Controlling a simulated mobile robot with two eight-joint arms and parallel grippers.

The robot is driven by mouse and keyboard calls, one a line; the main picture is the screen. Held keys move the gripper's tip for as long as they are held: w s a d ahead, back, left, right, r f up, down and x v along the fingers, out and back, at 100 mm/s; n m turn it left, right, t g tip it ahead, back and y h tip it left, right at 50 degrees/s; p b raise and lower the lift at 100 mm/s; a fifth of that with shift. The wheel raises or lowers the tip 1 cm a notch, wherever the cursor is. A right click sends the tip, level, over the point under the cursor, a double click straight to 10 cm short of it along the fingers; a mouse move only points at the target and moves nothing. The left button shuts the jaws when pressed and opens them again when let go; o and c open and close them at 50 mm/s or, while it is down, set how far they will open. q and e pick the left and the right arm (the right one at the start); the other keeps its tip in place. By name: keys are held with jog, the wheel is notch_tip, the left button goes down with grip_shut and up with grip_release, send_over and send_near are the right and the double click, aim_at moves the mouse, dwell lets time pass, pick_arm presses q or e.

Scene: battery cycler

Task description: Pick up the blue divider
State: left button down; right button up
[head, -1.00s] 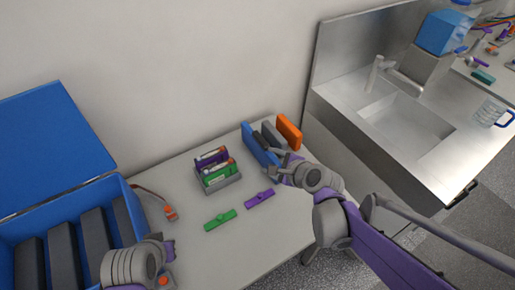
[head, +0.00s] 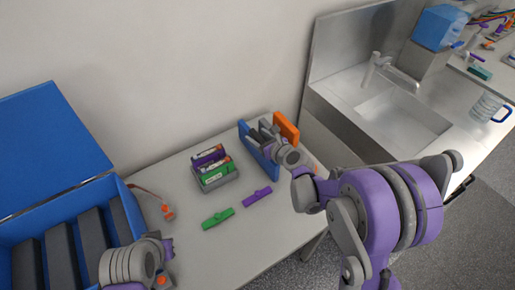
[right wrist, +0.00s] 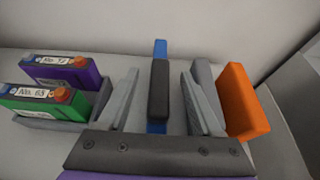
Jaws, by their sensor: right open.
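The blue divider (head: 246,135) stands upright on the white table (head: 190,252) beside a grey divider and an orange divider. In the right wrist view the blue divider (right wrist: 160,48) is seen edge-on, with a dark grip piece (right wrist: 158,92) on it. My right gripper (right wrist: 163,103) is open, with one finger on each side of the blue divider and a gap on both sides. In the head view my right gripper (head: 268,136) is at the divider and partly hides it. My left gripper (head: 166,250) is at the lower left by the blue box; its jaws are unclear.
The grey divider (right wrist: 203,75) and orange divider (right wrist: 243,100) stand just right of the right finger. A grey holder (head: 217,187) with purple and green cartridges stands to the left. A green piece (head: 218,219) and a purple piece (head: 257,197) lie in front. The open blue box (head: 128,205) is at left.

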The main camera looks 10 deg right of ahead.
aim_at(253, 132)
jog(key=x, duration=0.4)
jog(key=shift+w+p, duration=0.25)
jog(key=shift+p, duration=0.05)
jog(key=shift+s, duration=0.1)
jog(key=shift+c, duration=0.2)
grip_shut()
dwell(0.9)
